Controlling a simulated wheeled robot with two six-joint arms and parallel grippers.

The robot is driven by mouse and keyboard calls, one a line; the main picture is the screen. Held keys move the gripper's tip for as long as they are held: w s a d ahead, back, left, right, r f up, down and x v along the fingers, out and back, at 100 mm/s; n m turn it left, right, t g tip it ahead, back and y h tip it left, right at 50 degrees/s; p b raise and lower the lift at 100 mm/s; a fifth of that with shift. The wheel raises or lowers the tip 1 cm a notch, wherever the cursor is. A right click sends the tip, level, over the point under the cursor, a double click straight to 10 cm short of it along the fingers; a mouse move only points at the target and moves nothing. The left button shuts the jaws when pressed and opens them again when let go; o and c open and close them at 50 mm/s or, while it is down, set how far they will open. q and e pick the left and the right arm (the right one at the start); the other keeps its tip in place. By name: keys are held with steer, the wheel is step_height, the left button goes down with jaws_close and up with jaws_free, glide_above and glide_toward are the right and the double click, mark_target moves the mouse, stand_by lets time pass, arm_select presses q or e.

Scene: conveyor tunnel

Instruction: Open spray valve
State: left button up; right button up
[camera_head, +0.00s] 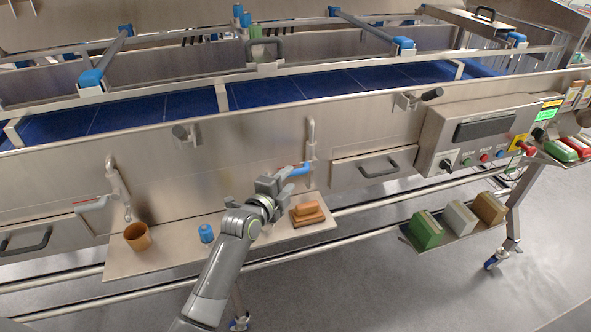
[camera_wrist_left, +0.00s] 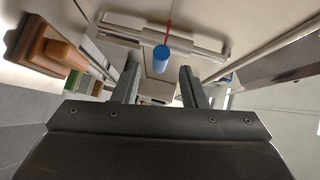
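The valve with a blue lever (camera_head: 299,171) sits on a vertical steel pipe (camera_head: 311,138) on the front panel, right of centre. In the left wrist view the blue lever (camera_wrist_left: 161,58) points towards me, between and a little beyond the fingertips. My left gripper (camera_head: 281,181) is close to the lever's left end; its fingers (camera_wrist_left: 158,80) are spread open with nothing gripped. I cannot tell whether it touches the lever. A second pipe with a grey lever (camera_head: 92,204) is at the far left. My right gripper is not in view.
A steel shelf (camera_head: 160,259) below holds a brown cup (camera_head: 138,237), a small blue object (camera_head: 206,233) and an orange-brown block (camera_head: 307,213), just below my left gripper. A drawer handle (camera_head: 379,168) lies to the right. The control box (camera_head: 476,133) is farther right.

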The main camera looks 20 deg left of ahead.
mark_target(295, 173)
arm_select(q)
steer(key=shift+p+x, duration=0.4)
steer(key=shift+x, duration=2.2)
steer(key=shift+f, duration=0.1)
jaws_close()
